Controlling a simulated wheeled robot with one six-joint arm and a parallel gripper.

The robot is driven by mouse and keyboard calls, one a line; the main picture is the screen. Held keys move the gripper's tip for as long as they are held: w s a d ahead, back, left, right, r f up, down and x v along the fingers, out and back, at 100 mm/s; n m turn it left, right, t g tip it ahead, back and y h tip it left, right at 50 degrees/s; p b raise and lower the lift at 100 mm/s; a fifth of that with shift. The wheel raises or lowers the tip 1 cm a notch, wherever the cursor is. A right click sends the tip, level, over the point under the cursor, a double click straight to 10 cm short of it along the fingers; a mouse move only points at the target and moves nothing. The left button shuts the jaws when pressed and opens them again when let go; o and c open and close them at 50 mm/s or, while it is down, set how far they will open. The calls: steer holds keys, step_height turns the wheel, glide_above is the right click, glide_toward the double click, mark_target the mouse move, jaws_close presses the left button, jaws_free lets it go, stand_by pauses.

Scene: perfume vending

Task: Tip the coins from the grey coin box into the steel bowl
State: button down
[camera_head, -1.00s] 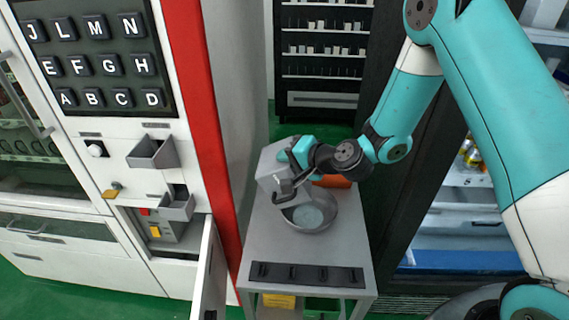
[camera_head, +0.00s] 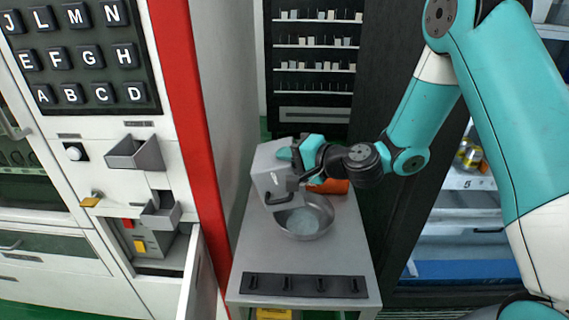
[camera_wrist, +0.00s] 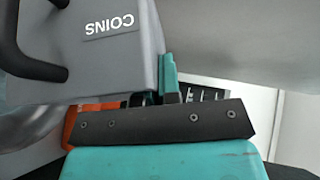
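The grey coin box (camera_head: 268,178) is held in the air just above and left of the steel bowl (camera_head: 322,228). Its black handle faces the bowl side. In the wrist view the box (camera_wrist: 105,75) fills the upper left, with its COINS label and black handle. My gripper (camera_head: 289,153) is shut on the box at its edge; teal finger parts also show against the box in the wrist view (camera_wrist: 168,78). The bowl stands on a grey cart and has a pale round patch inside; I cannot tell if it is coins. The inside of the box is hidden.
The grey cart (camera_head: 300,262) has a dark hook strip along its front edge. An orange object (camera_head: 330,186) lies behind the bowl. The vending machine's red edge (camera_head: 190,130) and open door (camera_head: 192,285) stand close on the left.

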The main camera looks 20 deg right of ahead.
steer(key=shift+s+d+f+m+t+y+b, duration=0.15)
steer(key=shift+d+m+t+y+b, duration=0.3)
steer(key=shift+b, duration=1.35)
steer(key=b, duration=0.1)
steer(key=d+b, duration=0.1)
steer(key=b, duration=0.1)
steer(key=shift+s+f+t, duration=0.15)
steer(key=shift+t, duration=0.1)
steer(key=shift+s+d+f+y+b, duration=0.1)
steer(key=shift+d+y+b, duration=0.3)
steer(key=shift+b, duration=0.5)
steer(key=shift+d+f+m+t+b, duration=0.1)
steer(key=shift+d+m+t+b, duration=0.15)
steer(key=shift+b, duration=1)
steer(key=d+m+t+y+b, duration=0.1)
steer(key=b, duration=0.8)
steer(key=s+d+f+m+t+b, duration=0.1)
steer(key=d+t+b, duration=0.1)
steer(key=b, duration=0.7)
steer(key=shift+s+d+f+y, duration=0.15)
steer(key=shift+f+y, duration=0.05)
steer(key=shift+y, duration=0.15)
